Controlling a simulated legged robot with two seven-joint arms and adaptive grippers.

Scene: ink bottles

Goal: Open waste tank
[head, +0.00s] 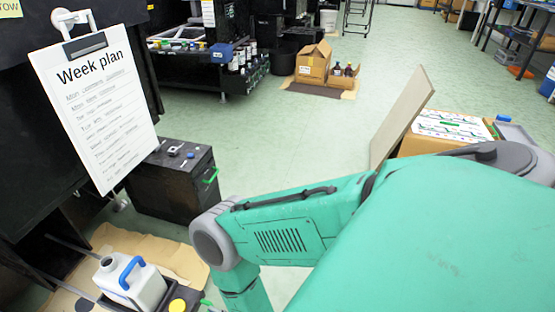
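A white canister (143,288) with a blue handle stands at the lower left of the head view, likely the waste tank. A small round neck or cap shows on its top at the left; I cannot tell whether it is open. It sits in or beside a dark holder, and its lower part is cut off by the frame. My green arm comes in from the right and bends down out of the frame to the right of the canister. Neither gripper is in view.
A clipboard reading "Week plan" (98,110) hangs at the left. A black box (178,185) with a green handle stands on the floor behind the canister. Brown cardboard (180,258) lies around it. Cardboard boxes (313,65) and bottles stand farther back; green floor between is free.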

